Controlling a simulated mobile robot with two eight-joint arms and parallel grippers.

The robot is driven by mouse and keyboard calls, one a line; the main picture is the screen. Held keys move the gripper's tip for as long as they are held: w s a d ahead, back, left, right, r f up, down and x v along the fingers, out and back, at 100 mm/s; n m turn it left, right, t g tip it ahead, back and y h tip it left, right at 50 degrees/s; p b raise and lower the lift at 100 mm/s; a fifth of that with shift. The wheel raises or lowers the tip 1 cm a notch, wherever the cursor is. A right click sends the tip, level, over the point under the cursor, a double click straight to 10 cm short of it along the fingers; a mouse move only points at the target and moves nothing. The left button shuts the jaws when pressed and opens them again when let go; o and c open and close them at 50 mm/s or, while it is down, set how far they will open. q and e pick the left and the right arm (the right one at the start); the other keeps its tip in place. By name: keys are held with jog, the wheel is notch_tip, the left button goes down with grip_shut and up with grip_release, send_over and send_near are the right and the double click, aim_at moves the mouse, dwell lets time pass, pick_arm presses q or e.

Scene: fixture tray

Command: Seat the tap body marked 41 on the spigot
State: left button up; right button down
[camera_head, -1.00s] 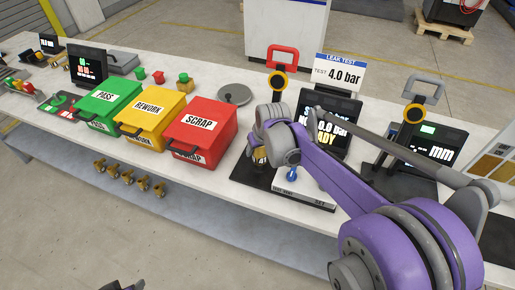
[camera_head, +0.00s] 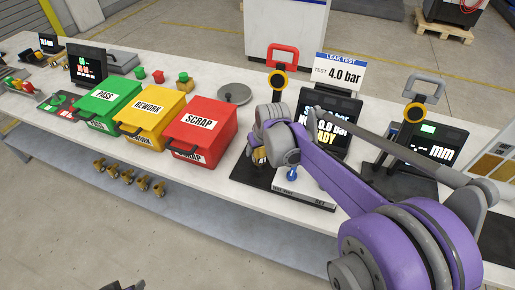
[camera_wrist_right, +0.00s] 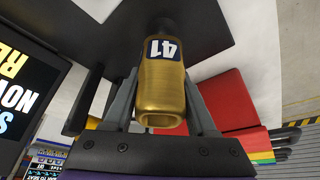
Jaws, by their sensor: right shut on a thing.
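The brass tap body marked 41 (camera_wrist_right: 162,85) is between the fingers of my right gripper (camera_wrist_right: 160,100) in the right wrist view. Its label faces the camera and its open end points towards the palm. In the head view my right gripper (camera_head: 262,158) is over the left part of the leak test stand (camera_head: 315,201), with a bit of brass showing. The spigot is hidden behind the tap body and gripper, so I cannot tell whether they touch. A dark part of what looks like my left gripper (camera_head: 125,286) shows at the bottom edge, cut off.
The red scrap box (camera_head: 212,125) stands just left of the stand. Behind the gripper are a red-handled clamp (camera_head: 281,60) and the leak test screen (camera_head: 338,112). A blue-topped part (camera_head: 292,173) stands close to its right. Several brass tap bodies (camera_head: 128,177) lie at the front left.

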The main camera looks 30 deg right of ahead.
pick_arm(q)
jog(key=shift+s+f+b, duration=0.25)
jog(key=shift+f+b, duration=0.3)
jog(key=shift+f, duration=0.15)
jog(key=shift+s+f+b, duration=0.2)
jog(key=shift+f+b, duration=0.3)
jog(key=shift+f, duration=0.2)
pick_arm(e)
jog(key=shift+f, duration=1.75)
grip_release()
jog(key=shift+r+p, duration=2)
jog(key=shift+r, duration=1.55)
pick_arm(q)
jog(key=r, duration=0.1)
jog(key=w+r, duration=0.1)
jog(key=r, duration=0.1)
jog(key=w+r, duration=0.1)
jog(key=r, duration=0.1)
jog(key=shift+r, duration=0.2)
jog(key=shift+s, duration=0.1)
pick_arm(e)
jog(key=shift+f, duration=0.1)
